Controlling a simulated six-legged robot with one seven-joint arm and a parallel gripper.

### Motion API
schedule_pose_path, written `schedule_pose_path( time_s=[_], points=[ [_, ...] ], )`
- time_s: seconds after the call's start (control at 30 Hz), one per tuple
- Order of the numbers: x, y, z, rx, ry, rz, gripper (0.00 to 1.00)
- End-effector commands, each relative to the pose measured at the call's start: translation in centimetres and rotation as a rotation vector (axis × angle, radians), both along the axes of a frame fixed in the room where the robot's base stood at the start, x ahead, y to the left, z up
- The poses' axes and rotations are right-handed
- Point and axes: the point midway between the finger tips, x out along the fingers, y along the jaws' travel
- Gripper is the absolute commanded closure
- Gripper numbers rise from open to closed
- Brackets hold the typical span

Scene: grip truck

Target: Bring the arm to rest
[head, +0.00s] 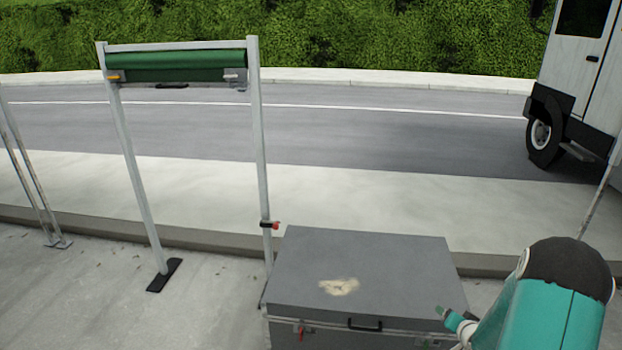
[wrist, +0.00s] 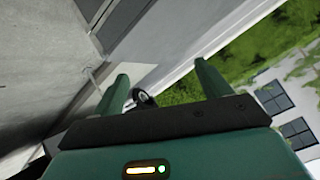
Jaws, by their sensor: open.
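My gripper shows in the wrist view (wrist: 160,85) with its two green fingers spread apart. Nothing is between the fingers; the street, a wheel and the hedge show beyond them. In the head view my teal arm is at the lower right, beside the right end of the grey case. A small teal and white part of my arm shows near the case's front right corner; I cannot tell from this view how far it is from the case.
The closed grey case (head: 365,270) has a pale patch on its lid. A metal frame (head: 258,150) with a rolled green sheet (head: 175,66) stands to the left. A white truck (head: 580,85) stands at the right on the road. Pavement between the frame and the road is clear.

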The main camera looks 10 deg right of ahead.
Motion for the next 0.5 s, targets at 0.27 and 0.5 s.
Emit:
schedule_pose_path(
  time_s=[0.27, 0.5],
  points=[
    [1.8, 4.8, 10.9, -0.164, 0.134, 0.065, 0.24],
    [0.4, 10.6, 19.0, -0.256, 0.237, 0.123, 0.24]
  ],
)
